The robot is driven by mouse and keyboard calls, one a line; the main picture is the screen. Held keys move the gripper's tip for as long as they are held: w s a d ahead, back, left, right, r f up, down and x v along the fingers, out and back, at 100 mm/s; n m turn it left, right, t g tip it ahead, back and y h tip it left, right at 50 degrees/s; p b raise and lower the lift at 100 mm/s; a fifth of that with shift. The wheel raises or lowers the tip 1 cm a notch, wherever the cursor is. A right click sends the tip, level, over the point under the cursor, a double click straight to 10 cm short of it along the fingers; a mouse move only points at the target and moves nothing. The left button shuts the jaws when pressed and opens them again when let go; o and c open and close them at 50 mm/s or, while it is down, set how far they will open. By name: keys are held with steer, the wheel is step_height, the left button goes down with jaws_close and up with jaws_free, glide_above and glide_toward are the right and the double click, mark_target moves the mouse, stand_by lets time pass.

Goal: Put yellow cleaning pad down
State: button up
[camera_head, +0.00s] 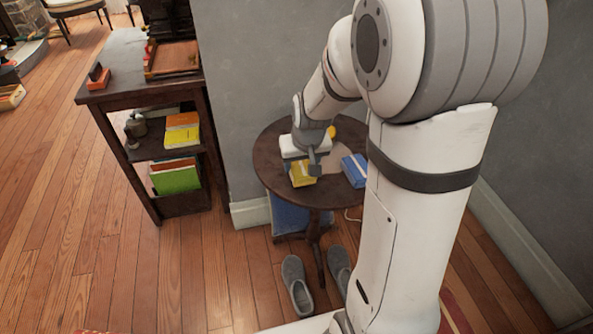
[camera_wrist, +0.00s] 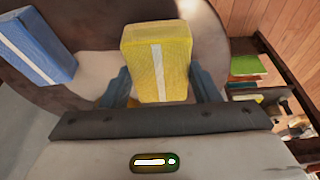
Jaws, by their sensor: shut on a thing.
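The yellow cleaning pad (camera_wrist: 157,62) is a thick block with a pale stripe, between the two fingers of my gripper (camera_wrist: 160,88) in the wrist view. My gripper is shut on it. In the head view the yellow pad (camera_head: 301,174) shows just below my gripper (camera_head: 312,166), over the round dark table (camera_head: 268,165). I cannot tell whether the pad touches the tabletop. A blue pad with a pale stripe (camera_head: 355,170) lies on the table to the right, and it also shows at the left of the wrist view (camera_wrist: 38,48).
A small yellow object (camera_head: 332,131) is partly hidden behind my arm. A dark shelf (camera_head: 140,93) with books stands to the left. Grey slippers (camera_head: 297,285) lie on the floor below the table. The table's left part looks bare.

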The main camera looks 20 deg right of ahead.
steer(key=shift+f, duration=1)
steer(key=shift+f, duration=0.1)
steer(key=shift+f+b, duration=0.15)
steer(key=shift+b, duration=0.2)
steer(key=o, duration=0.9)
